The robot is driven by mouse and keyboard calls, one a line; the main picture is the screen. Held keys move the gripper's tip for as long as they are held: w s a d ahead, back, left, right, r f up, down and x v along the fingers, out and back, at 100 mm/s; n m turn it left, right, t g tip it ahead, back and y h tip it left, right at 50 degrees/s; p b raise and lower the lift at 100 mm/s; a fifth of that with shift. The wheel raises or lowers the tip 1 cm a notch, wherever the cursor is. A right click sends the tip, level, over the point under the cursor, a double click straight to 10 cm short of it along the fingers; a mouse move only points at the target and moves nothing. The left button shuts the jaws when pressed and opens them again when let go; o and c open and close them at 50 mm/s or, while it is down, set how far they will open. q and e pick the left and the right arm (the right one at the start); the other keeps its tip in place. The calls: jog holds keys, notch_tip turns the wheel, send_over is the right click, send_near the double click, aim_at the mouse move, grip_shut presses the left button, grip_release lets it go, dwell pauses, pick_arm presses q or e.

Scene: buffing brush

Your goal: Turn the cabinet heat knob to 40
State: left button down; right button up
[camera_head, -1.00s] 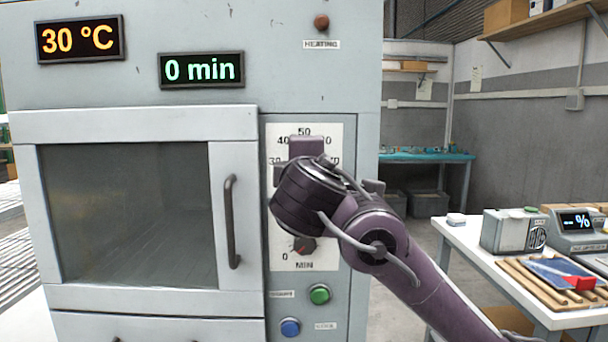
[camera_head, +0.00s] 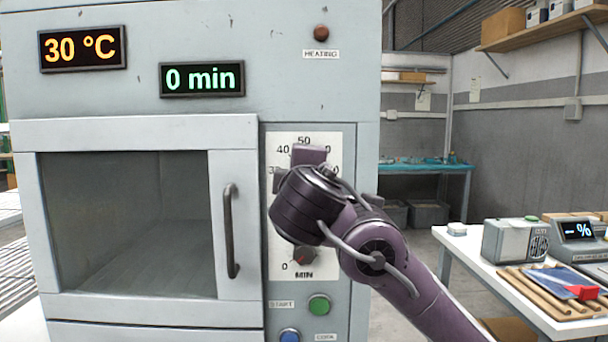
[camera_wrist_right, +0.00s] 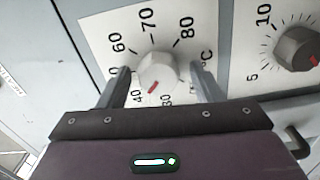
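The heat knob (camera_wrist_right: 158,70) is a light grey dial on a white scale plate in the right wrist view. Its red mark points down, between the 40 and the 30 as far as I can read. My right gripper (camera_wrist_right: 160,76) is open, with one finger on each side of the knob. A gap shows between each finger and the knob, and nothing is gripped. In the head view my right wrist hides the heat knob. The temperature display (camera_head: 82,48) on the cabinet (camera_head: 280,60) reads 30 °C. My left gripper is out of view.
The minute knob (camera_wrist_right: 297,48) sits beside the heat dial; the time display (camera_head: 202,78) reads 0 min. The cabinet door (camera_head: 130,130) is closed. A green button (camera_head: 319,305) and a blue button (camera_head: 289,336) lie below. A white table (camera_head: 465,242) with tools stands right.

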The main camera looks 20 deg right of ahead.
jog(key=v, duration=0.8)
jog(key=shift+w, duration=0.1)
dwell(0.3)
